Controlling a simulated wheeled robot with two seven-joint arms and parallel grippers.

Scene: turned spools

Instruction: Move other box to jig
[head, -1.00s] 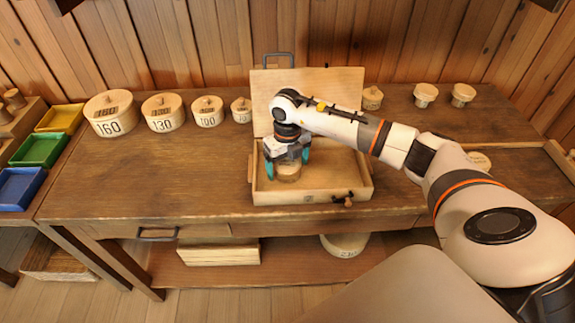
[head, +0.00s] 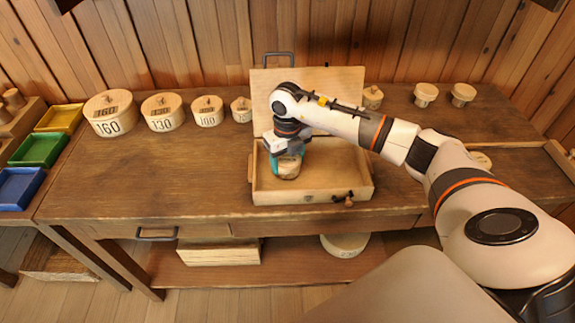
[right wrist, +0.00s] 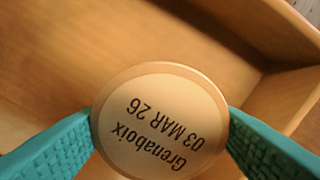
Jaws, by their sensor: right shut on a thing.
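My right gripper (head: 288,165) is shut on a small round wooden box (head: 289,168) inside the open wooden case (head: 315,196). In the right wrist view the teal fingers press both sides of the round box (right wrist: 160,120); its pale top reads "Grenaboix 03 MAR 26". Several round boxes stand along the back of the bench: the box marked 160 (head: 110,114), the box marked 130 (head: 163,112), the box marked 100 (head: 208,111) and a smaller one (head: 241,109). I cannot make out which thing is the jig. My left gripper is not in view.
The case lid (head: 335,82) stands open at the back. Small spools (head: 425,94) stand at the back right. Yellow, green (head: 40,149) and blue trays lie at the far left. The bench top (head: 150,175) left of the case is clear.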

